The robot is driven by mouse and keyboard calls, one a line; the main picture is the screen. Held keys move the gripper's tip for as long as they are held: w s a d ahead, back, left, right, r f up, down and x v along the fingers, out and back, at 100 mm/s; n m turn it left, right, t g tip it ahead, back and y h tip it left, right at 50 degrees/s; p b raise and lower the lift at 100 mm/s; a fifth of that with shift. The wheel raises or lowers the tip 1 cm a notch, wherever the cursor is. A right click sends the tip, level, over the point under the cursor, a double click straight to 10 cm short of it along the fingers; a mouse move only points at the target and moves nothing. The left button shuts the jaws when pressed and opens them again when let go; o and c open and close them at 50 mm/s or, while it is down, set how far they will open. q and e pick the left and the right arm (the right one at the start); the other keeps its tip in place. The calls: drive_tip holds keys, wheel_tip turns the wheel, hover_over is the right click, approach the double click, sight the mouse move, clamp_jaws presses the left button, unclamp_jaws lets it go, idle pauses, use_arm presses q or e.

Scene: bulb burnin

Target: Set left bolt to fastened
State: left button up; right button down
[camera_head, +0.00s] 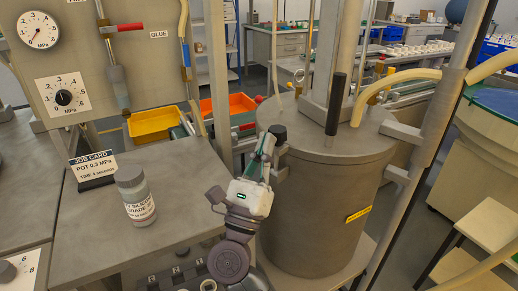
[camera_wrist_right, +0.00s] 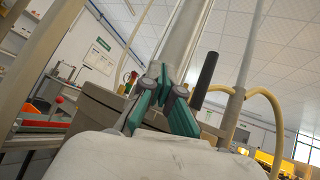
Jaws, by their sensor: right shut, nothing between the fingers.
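The grey metal pot (camera_head: 318,215) stands right of centre in the head view, with its flat lid (camera_head: 345,143) on top. What looks like the left bolt, with a dark knob (camera_head: 278,133), is at the left edge of the lid, above a side bracket. My right gripper (camera_head: 267,141) is shut and empty, with its green fingertips close beside the knob on its left; whether they touch is unclear. In the right wrist view, the shut fingers (camera_wrist_right: 165,78) point toward the pot lid (camera_wrist_right: 98,93), and I cannot make out the bolt there. My left gripper is not in view.
A tall black handle (camera_head: 336,103) rises at the lid's front, also in the wrist view (camera_wrist_right: 204,80). A beige hose (camera_head: 400,78) and metal posts surround the pot. On the left bench are a labelled jar (camera_head: 134,195) and a job card (camera_head: 93,168).

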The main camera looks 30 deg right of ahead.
drive_tip(key=shift+w+d+r, duration=0.15)
drive_tip(key=shift+d+r, duration=0.05)
drive_tip(key=shift+d, duration=0.15)
idle(0.4)
drive_tip(key=v, duration=1.2)
drive_tip(key=shift+a, duration=0.15)
drive_tip(key=shift+y, duration=0.3)
